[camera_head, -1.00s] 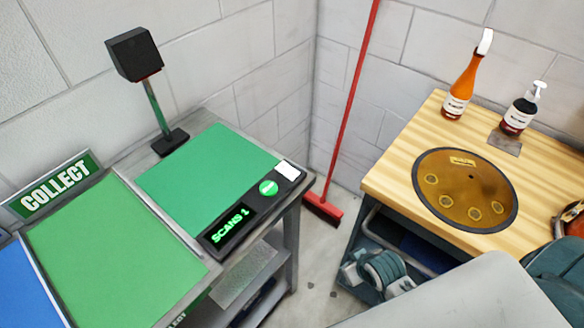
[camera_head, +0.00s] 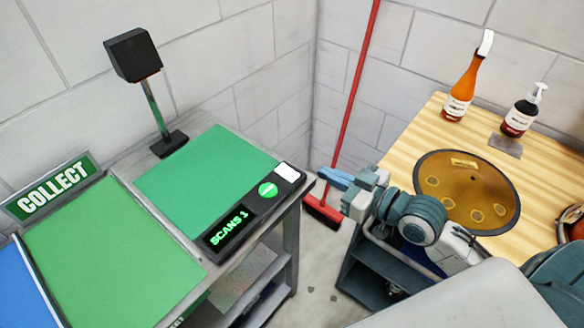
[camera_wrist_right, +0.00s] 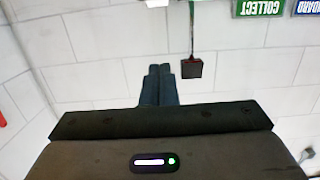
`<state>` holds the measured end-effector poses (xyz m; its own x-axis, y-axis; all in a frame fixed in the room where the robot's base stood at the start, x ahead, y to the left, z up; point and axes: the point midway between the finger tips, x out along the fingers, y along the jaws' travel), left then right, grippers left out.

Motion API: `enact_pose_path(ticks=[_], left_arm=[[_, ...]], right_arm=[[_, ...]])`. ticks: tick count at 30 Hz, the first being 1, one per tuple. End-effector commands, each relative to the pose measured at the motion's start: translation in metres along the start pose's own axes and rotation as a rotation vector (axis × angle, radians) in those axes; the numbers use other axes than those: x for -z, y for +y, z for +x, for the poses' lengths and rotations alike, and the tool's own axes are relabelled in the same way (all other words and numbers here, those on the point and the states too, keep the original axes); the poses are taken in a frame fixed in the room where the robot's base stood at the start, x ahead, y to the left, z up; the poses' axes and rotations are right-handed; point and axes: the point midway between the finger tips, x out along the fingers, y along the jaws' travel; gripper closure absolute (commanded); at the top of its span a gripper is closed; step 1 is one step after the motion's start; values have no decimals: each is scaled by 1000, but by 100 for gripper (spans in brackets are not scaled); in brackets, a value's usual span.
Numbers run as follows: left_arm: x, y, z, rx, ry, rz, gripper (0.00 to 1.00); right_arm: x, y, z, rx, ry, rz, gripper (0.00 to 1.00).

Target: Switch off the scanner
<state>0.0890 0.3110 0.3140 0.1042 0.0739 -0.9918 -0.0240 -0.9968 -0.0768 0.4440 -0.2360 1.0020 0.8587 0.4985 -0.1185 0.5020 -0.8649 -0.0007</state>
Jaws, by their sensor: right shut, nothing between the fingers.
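The scanner has a black head (camera_head: 133,54) on a post at the back of a green mat (camera_head: 205,180). Its black front panel (camera_head: 253,213) shows "SCANS 1" in lit green letters (camera_head: 229,227), a round green button (camera_head: 268,190) and a white square piece (camera_head: 287,172). My right gripper (camera_head: 325,175) is shut and empty. It is in the air just right of the panel's right end, apart from it. In the right wrist view its fingertips (camera_wrist_right: 160,70) are together, and the scanner head (camera_wrist_right: 192,68) shows upside down. My left gripper is not in view.
A green COLLECT tray (camera_head: 105,255) stands left of the scanner. A red broom (camera_head: 322,208) leans in the corner behind my right gripper. A wooden bench (camera_head: 408,130) at right bears a bronze drum (camera_head: 468,190), an orange bottle (camera_head: 462,92) and a dark pump bottle (camera_head: 521,112).

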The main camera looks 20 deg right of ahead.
Motion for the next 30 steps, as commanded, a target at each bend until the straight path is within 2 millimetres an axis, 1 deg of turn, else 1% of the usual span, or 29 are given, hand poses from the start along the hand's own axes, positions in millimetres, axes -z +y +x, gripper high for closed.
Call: enact_pose_path(ticks=[8,13,19,26,30], left_arm=[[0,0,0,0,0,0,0],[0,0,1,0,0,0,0],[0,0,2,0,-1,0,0],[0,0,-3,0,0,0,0],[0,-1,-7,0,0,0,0]], right_arm=[[-1,0,1,-2,-2,1,100],[-2,2,9,-7,-1,3,100],[0,1,28,-4,2,5,100],[1,1,54,-4,1,4,100],[1,1,72,-4,0,5,100]])
